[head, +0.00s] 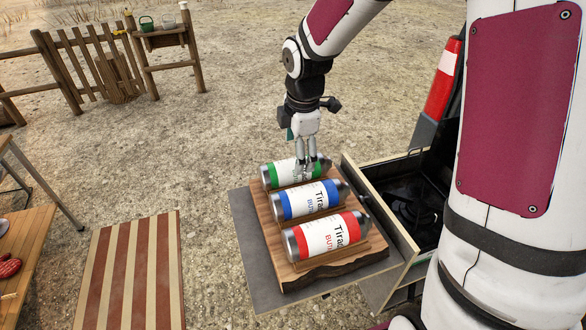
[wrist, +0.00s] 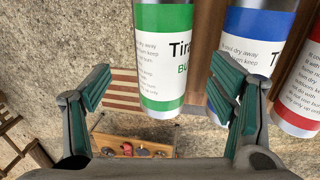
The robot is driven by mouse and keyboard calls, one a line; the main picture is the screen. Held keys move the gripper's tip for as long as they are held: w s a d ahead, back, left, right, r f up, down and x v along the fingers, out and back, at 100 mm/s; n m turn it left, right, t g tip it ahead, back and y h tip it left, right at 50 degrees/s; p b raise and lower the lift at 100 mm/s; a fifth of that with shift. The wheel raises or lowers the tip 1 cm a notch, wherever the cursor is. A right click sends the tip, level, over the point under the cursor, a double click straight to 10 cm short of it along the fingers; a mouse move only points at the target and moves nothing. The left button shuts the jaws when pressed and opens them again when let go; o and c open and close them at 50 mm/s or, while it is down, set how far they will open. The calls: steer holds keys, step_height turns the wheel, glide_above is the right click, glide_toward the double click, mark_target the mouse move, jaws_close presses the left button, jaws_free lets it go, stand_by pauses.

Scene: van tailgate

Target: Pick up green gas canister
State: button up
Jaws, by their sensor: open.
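The green gas canister (head: 283,173) lies on its side on a wooden board (head: 290,277), farthest back of three canisters. The blue canister (head: 306,200) and the red canister (head: 326,236) lie in front of it, roughly parallel. My gripper (head: 307,170) is at the green canister from above, its fingers over the canister's right half. In the wrist view the green canister (wrist: 164,100) shows between the open fingers, nearer the right one. The right finger (wrist: 238,105) overlaps the blue canister (wrist: 245,40) in the picture. I cannot tell whether the fingers touch any canister.
The board rests on a grey panel (head: 245,225) beside an open drawer (head: 385,215). A traffic cone (head: 443,80) stands behind at right. A striped surface (head: 130,270) and a wooden table (head: 25,245) are at left. Open gravel lies behind.

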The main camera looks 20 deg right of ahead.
steer(key=shift+w+d+f, duration=0.1)
steer(key=shift+w+f, duration=0.05)
steer(key=shift+f, duration=1)
steer(key=shift+w+d+f, duration=0.1)
steer(key=shift+w+f, duration=0.05)
steer(key=shift+f, duration=0.95)
steer(key=shift+w+d+f, duration=0.1)
steer(key=shift+w+f, duration=0.05)
steer(key=shift+f, duration=1)
steer(key=shift+c, duration=0.2)
steer(key=c, duration=1.5)
